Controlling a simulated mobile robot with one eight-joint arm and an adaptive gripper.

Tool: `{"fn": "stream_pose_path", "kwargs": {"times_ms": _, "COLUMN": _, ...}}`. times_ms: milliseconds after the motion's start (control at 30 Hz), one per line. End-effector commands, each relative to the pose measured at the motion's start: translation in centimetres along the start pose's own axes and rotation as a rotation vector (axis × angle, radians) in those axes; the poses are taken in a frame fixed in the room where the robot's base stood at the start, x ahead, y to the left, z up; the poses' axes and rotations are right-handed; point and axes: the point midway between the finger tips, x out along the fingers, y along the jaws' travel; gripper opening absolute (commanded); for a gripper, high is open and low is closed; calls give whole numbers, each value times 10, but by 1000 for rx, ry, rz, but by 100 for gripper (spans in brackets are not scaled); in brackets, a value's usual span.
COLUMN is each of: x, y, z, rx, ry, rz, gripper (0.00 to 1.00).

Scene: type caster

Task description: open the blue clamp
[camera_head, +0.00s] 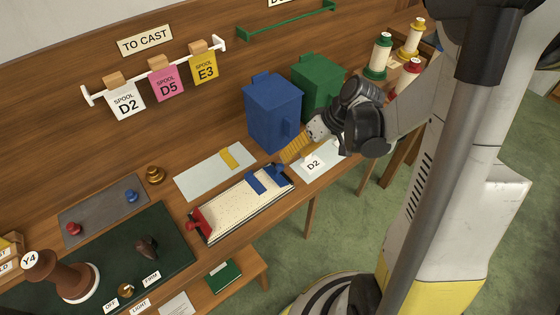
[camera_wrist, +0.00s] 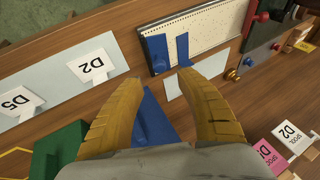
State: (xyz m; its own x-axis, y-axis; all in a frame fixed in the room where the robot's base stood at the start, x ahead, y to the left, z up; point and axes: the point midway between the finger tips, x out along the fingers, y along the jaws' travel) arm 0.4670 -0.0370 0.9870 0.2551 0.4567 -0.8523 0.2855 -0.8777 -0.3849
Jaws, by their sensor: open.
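The blue clamp (camera_head: 256,184) lies across the right end of a long board with a cream speckled surface (camera_head: 236,203). It shows as two blue pieces with a pale gap between them; in the wrist view the blue clamp (camera_wrist: 157,52) is beyond my fingertips. My gripper (camera_head: 287,155) has yellow fingers and is just behind and right of the clamp, apart from it. In the wrist view my gripper (camera_wrist: 158,80) has its fingers spread with nothing between the tips. The clamp's latch details are too small to tell.
A blue bin (camera_head: 272,112) and a green bin (camera_head: 318,82) stand close behind my gripper. A red clamp (camera_head: 197,222) is on the board's left end. A D2 card (camera_head: 314,163) is to the right. A grey plate (camera_head: 205,178) lies behind the board.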

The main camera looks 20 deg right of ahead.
Motion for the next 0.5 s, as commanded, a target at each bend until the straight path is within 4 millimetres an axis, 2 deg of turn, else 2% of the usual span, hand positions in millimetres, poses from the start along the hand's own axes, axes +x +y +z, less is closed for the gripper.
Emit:
{"fn": "stream_pose_path", "kwargs": {"times_ms": 33, "x": 14, "y": 2, "z": 1, "rx": -2, "ry": -1, "rz": -1, "gripper": 44}}
{"fn": "stream_pose_path", "kwargs": {"times_ms": 200, "x": 48, "y": 1, "z": 0, "rx": -2, "ry": -2, "rz": -2, "gripper": 44}}
{"fn": "stream_pose_path", "kwargs": {"times_ms": 333, "x": 67, "y": 1, "z": 0, "rx": -1, "ry": -1, "rz": -2, "gripper": 44}}
{"fn": "stream_pose_path", "kwargs": {"times_ms": 500, "x": 78, "y": 0, "z": 0, "rx": 1, "ry": -1, "rz": -2, "gripper": 44}}
